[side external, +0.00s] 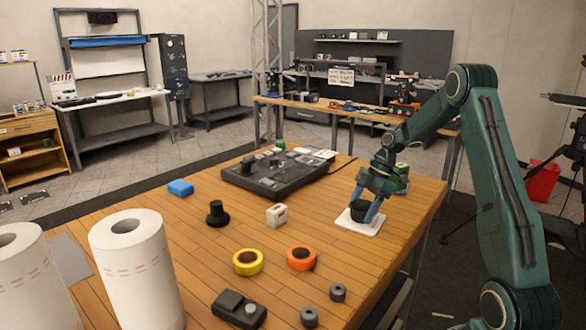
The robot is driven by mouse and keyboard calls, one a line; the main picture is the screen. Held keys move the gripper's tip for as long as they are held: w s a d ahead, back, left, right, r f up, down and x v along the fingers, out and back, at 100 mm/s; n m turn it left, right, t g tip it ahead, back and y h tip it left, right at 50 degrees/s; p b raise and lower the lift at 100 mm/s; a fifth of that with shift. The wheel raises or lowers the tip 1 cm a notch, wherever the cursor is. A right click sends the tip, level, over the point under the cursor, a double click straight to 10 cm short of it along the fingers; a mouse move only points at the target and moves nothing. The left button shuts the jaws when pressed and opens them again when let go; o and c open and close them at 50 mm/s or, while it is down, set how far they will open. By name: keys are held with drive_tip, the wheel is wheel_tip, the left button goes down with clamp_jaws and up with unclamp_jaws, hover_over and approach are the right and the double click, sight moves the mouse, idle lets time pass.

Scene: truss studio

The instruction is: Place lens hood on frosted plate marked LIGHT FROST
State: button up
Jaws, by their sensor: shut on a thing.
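The lens hood (359,207) is a short black cylinder, held upright between the fingers of my gripper (365,206). My gripper is shut on it and points down. The frosted plate (354,227) is a pale white square near the right side of the wooden table. The hood is over this plate, at or very close to its surface; I cannot tell if they touch. No marking on the plate can be read from here. The fingers and the hood hide part of the plate.
A dark control console (275,178) stands behind and left. A white block (277,215), black knob-like piece (217,213), orange tape (301,258), yellow tape (248,262) and blue block (180,187) lie left of the plate. Paper rolls (135,275) stand at front left.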

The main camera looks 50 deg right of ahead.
drive_tip(key=shift+f, duration=0.15)
drive_tip(key=o, duration=1)
drive_tip(key=shift+v, duration=6.2)
